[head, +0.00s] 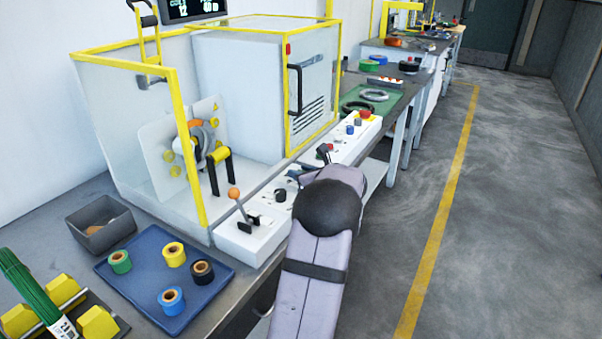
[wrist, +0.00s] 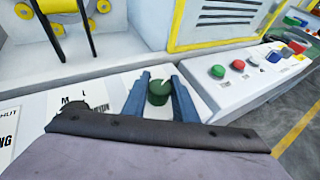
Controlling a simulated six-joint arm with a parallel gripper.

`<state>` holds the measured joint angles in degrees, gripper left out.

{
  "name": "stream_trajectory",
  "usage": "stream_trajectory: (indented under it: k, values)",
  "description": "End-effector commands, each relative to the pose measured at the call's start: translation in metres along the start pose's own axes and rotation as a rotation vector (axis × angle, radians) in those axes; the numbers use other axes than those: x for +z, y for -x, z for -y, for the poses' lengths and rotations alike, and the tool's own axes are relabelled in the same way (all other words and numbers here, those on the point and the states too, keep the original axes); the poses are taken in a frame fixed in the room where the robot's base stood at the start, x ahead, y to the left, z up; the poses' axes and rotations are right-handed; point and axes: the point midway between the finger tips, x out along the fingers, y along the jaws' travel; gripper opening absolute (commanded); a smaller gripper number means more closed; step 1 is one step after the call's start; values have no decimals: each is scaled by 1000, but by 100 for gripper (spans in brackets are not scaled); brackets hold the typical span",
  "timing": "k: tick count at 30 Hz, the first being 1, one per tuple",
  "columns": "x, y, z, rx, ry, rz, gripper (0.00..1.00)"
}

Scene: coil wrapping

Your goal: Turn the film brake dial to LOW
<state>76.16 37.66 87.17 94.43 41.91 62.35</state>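A dark green round dial with a white pointer mark (wrist: 158,92) sits on the white sloped control panel in the wrist view. The pointer aims up and to the right. My gripper (wrist: 160,78) has its two blue fingers apart, one on each side of this dial; a narrow gap seems to show beside it. I cannot read any label at this dial. In the head view my arm hides it, and the gripper (head: 300,174) shows only partly. A dark knob (head: 281,195) stands to the left on the same panel, with a partly hidden printed label in the wrist view.
A lever with an orange ball (head: 234,193) stands on the panel's left end. The yellow-framed machine (head: 240,90) rises behind the panel. A blue tray of tape rolls (head: 205,258) is at lower left.

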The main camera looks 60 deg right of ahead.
Motion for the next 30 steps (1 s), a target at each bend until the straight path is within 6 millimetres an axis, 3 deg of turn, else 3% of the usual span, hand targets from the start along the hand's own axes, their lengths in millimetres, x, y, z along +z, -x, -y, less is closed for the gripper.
stream_trajectory:
  k: [11, 30]
  values:
    - [2, 1, 1, 40, 16, -1, 3]
    - [2, 1, 1, 329, 136, 0, 3]
